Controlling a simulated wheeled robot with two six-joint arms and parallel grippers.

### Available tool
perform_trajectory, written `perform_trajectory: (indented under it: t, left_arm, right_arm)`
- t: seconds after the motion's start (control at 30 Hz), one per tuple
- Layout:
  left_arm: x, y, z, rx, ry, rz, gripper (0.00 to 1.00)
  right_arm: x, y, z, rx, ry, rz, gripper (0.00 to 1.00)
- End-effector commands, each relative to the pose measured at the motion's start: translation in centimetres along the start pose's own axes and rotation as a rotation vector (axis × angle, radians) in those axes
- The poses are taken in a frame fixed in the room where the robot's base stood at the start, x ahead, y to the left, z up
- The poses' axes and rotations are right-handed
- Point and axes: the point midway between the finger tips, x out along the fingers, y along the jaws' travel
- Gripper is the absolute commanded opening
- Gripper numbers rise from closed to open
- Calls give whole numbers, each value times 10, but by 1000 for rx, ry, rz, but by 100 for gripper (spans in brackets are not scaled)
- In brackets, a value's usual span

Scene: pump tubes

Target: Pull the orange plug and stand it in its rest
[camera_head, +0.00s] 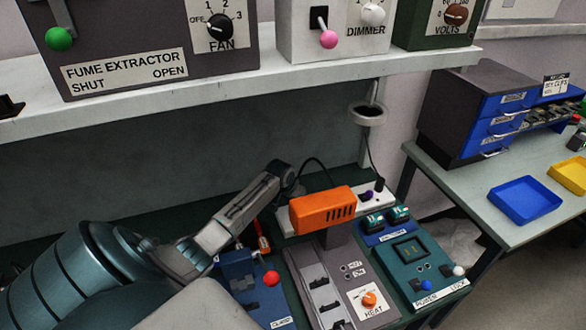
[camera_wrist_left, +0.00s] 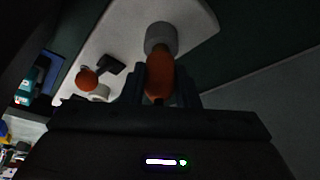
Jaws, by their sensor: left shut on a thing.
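My left gripper (camera_wrist_left: 160,88) is shut on the orange plug (camera_wrist_left: 157,76), which shows between its fingers in the left wrist view. A pale grey round piece (camera_wrist_left: 160,38) lies just beyond the plug; I cannot tell whether the plug is seated in it. In the head view my left gripper (camera_head: 287,178) is behind the orange box (camera_head: 322,209), near the pale power strip (camera_head: 286,222). The plug is hidden there, and I cannot make out its rest. My right gripper is not in view.
A second orange rounded thing (camera_wrist_left: 87,79) is left of the gripper in the wrist view. A ring holder (camera_head: 367,115) hangs above. Control boxes and a red knob (camera_head: 271,279) stand in front.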

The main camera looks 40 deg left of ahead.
Motion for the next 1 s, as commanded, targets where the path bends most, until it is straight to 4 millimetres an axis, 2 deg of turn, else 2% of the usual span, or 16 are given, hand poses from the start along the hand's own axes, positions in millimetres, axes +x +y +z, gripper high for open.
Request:
perform_trajectory:
  t: [0.57,0.6,0.7,1.0]
  left_arm:
    - [14,0,6,0,0,0,0]
    - [13,0,5,0,0,0,34]
    - [13,0,5,0,0,0,53]
    - [12,0,5,1,0,0,53]
  right_arm:
    - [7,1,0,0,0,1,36]
    - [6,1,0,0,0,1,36]
    - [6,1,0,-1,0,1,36]
    - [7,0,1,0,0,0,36]
